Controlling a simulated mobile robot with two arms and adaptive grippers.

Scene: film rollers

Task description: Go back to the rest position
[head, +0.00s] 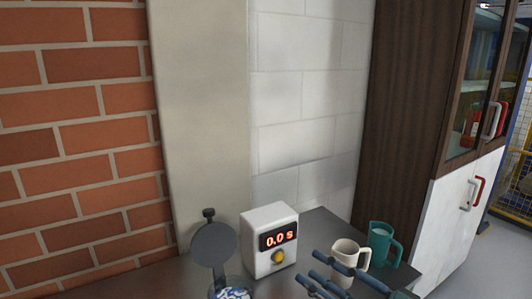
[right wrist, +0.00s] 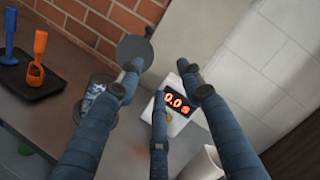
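My right gripper (head: 313,267) is low in the head view, in front of the white timer box (head: 270,240) and the white mug. In the right wrist view its fingers (right wrist: 160,80) are spread apart with nothing held between them. The timer reads 0.0 s and has a yellow button; it also shows behind the fingers in the wrist view (right wrist: 178,125). A clear container (head: 231,291) with blue and white contents stands left of the timer, its round grey lid (head: 213,243) raised. My left gripper is not in view.
A white mug (head: 348,254) and a teal mug (head: 382,240) stand right of the timer. A black tray (right wrist: 28,72) holds a blue and an orange item. A brick wall (head: 80,120) closes the back; a dark wooden cabinet (head: 405,110) stands at right.

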